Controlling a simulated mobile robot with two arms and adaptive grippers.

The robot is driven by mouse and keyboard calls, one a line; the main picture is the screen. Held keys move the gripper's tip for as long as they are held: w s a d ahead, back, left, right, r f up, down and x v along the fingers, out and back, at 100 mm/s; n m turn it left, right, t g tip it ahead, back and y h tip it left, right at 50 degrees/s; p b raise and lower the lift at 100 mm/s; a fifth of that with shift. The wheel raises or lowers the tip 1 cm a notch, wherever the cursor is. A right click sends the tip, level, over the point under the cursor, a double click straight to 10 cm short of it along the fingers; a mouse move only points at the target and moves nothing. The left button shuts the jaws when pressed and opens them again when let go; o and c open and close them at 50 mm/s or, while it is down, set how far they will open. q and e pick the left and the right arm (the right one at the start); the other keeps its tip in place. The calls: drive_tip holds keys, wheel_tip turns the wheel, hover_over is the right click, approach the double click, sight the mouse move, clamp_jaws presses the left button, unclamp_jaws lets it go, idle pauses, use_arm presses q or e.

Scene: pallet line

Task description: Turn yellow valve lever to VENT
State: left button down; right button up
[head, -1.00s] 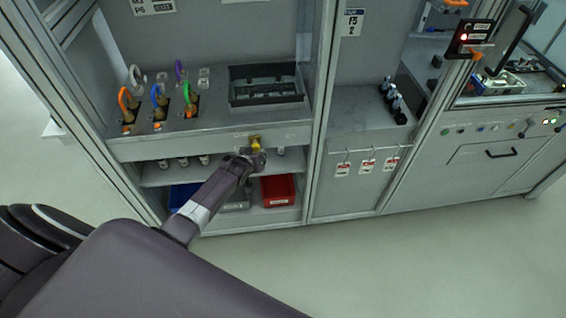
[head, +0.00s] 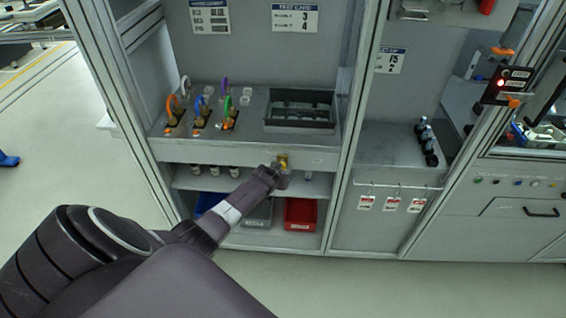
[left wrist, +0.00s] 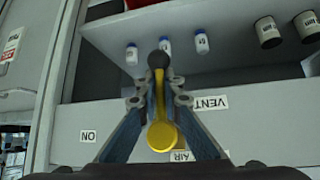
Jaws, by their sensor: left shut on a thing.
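The yellow valve lever (left wrist: 160,98) runs from a round yellow hub (left wrist: 162,137) up to a black knob (left wrist: 158,60) in the left wrist view. In the head view the yellow valve (head: 282,160) sits on the front panel under the shelf. My left gripper (left wrist: 158,84) is shut on the lever, its fingers on either side just below the knob. The VENT label (left wrist: 209,104) is right of the lever and the ON label (left wrist: 88,136) is left, both upside down. The AIR label (left wrist: 183,156) is partly hidden. My left gripper also shows in the head view (head: 278,176).
Colored hoses (head: 200,112) and a dark tray (head: 300,108) stand on the shelf above. Below are small white bottles (head: 214,171) and a red bin (head: 300,214). An upright frame post (head: 355,130) stands right of the valve. The floor in front is clear.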

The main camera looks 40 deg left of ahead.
use_arm(q)
drive_tip(key=c, duration=2.1)
unclamp_jaws()
drive_tip(key=shift+s+d+f, duration=0.4)
drive_tip(key=shift+s+f, duration=0.15)
drive_tip(key=shift+f, duration=0.15)
drive_tip(key=shift+w+a+r, duration=0.15)
drive_tip(key=shift+a+r, duration=0.1)
drive_tip(key=v, duration=1.2)
drive_tip(key=shift+w, duration=0.1)
use_arm(e)
drive_tip(key=shift+d, duration=0.3)
